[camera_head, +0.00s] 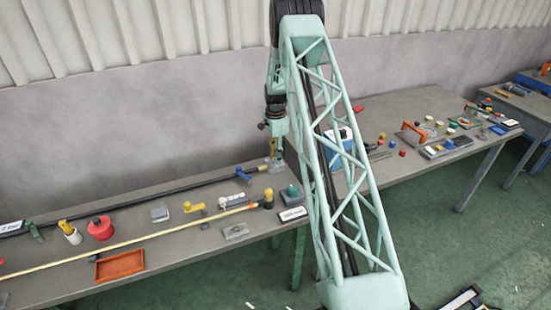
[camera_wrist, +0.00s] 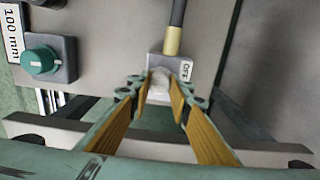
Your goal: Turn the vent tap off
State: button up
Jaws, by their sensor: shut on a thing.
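The vent tap (camera_wrist: 154,62) is a small grey block with a pale handle (camera_wrist: 161,82), at the end of a dark pipe with a brass-coloured fitting (camera_wrist: 172,41). A white label (camera_wrist: 186,70) reading OFF is on its right side in the wrist view. My gripper (camera_wrist: 163,98) has its yellow-padded fingers on either side of the pale handle and is shut on it. In the head view the tap (camera_head: 276,166) is at the far right end of the near bench, with my gripper (camera_head: 274,150) reaching down to it. The fingers partly hide the handle.
A teal knob on a grey box (camera_wrist: 40,62) and a 100 mm label (camera_wrist: 12,35) are left of the tap. On the bench, a blue tap (camera_head: 242,174), a yellow-handled tap (camera_head: 194,207) and an orange tray (camera_head: 119,265) are nearby. The wall is close behind.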

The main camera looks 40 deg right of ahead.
jog(key=shift+n+b, duration=0.3)
jog(key=shift+n, duration=0.2)
jog(key=n+b, duration=0.2)
jog(key=n, duration=0.1)
jog(key=shift+f+n, duration=0.1)
jog(key=shift+n, duration=0.2)
jog(key=n+b, duration=0.1)
jog(key=n, duration=0.3)
jog(key=shift+b, duration=0.35)
jog(key=n+b, duration=0.1)
jog(key=n, duration=0.3)
jog(key=shift+n, duration=0.4)
jog(key=shift+n+b, duration=0.5)
jog(key=shift+n, duration=1.7)
jog(key=o, duration=0.8)
jog(key=shift+o, duration=0.2)
